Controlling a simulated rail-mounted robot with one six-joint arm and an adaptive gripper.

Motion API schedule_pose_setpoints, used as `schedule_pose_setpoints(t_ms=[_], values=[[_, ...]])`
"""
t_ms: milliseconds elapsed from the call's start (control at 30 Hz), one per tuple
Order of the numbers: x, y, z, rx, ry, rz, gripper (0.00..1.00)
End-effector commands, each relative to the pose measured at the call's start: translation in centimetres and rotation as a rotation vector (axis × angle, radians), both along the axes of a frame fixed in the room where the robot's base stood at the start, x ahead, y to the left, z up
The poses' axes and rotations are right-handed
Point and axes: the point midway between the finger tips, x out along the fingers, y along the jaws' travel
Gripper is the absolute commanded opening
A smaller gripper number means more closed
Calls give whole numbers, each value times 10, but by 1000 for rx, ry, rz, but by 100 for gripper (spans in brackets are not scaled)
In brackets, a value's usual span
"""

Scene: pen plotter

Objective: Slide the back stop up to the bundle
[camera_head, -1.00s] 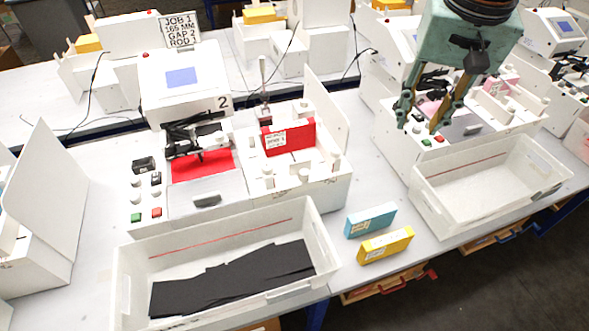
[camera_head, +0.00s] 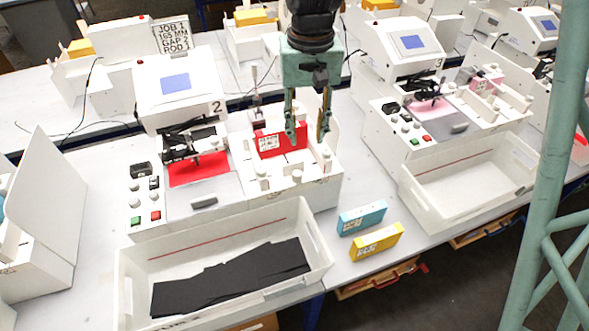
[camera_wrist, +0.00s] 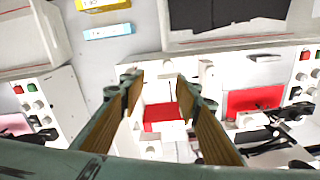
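A red bundle (camera_head: 275,142) with a white label stands in the white feed bay on the right of machine 2. In the wrist view the red bundle (camera_wrist: 160,116) shows between and beyond my fingers. My gripper (camera_head: 307,137) hangs over the right end of this bay, close to the bundle's right end. Its two fingers (camera_wrist: 156,92) are well apart, with nothing seen held between them. Small white blocks and knobs (camera_head: 297,176) stand in the bay around the bundle. I cannot tell which one is the back stop; part of the bay is hidden behind my fingers.
A white bin (camera_head: 320,230) with black sheets (camera_head: 230,280) stands in front of machine 2. A blue box (camera_head: 362,218) and a yellow box (camera_head: 377,242) lie to its right. Machine 3 (camera_head: 412,45) stands farther right behind an empty white bin (camera_head: 425,215).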

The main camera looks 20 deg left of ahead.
Motion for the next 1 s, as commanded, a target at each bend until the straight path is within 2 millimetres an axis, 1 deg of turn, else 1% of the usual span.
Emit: schedule_pose_setpoints(t_ms=[33, 100, 233, 733, 867, 1000], values=[[-1, 7, -3, -3, 6, 11, 30], [-3, 13, -7, -7, 14, 21, 30], [-5, 19, -11, -9, 20, 32, 30], [-5, 20, -14, -9, 21, 33, 30], [-5, 20, -19, -10, 22, 32, 30], [-5, 20, -30, -10, 23, 32, 30]])
